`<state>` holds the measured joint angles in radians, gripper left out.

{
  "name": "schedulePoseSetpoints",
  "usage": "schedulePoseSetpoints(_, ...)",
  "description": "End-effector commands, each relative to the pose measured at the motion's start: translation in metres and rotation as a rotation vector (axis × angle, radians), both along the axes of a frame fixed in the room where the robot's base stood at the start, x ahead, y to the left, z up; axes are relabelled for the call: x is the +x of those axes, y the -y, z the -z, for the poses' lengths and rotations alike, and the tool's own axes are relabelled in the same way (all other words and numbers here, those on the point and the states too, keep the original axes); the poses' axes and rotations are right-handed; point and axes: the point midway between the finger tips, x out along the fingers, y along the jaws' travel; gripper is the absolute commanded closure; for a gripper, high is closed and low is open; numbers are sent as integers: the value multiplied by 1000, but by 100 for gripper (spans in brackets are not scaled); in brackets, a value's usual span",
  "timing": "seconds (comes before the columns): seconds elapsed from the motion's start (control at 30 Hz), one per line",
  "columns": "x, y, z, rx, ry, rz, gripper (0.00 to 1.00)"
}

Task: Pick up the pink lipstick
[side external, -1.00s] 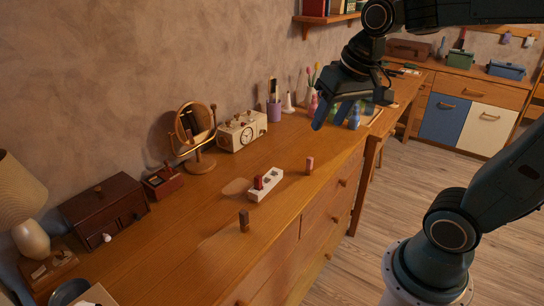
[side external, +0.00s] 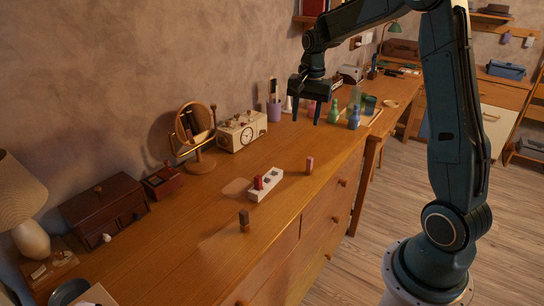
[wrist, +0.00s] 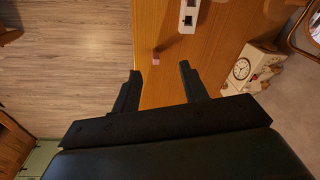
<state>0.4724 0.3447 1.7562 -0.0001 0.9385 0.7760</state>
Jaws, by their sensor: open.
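The pink lipstick (side external: 309,165) stands upright on the wooden dresser top near its front edge, right of the white holder. In the wrist view the pink lipstick (wrist: 156,59) shows beyond the fingertips, roughly between them but nearer the left finger. My gripper (side external: 306,115) is open and empty, pointing down, above the dresser and farther back than the lipstick. In the wrist view my gripper's fingers (wrist: 160,68) are spread with nothing between them.
A white holder (side external: 274,187) with a red lipstick (side external: 258,183) stands left of the pink one. A brown lipstick (side external: 244,220) stands nearer the camera. Bottles (side external: 354,118), a clock (side external: 247,133) and a mirror (side external: 193,127) are farther back. Bare wood surrounds the pink lipstick.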

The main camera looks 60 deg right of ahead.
Motion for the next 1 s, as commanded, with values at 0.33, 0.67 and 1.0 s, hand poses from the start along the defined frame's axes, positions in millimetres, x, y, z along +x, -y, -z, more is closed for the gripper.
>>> schedulePoseSetpoints(0.33,15,65,66,51,-68,261,56)
schedulePoseSetpoints(0.67,16,80,84,61,-84,329,56)
schedulePoseSetpoints(1.0,16,79,101,62,-85,327,56)
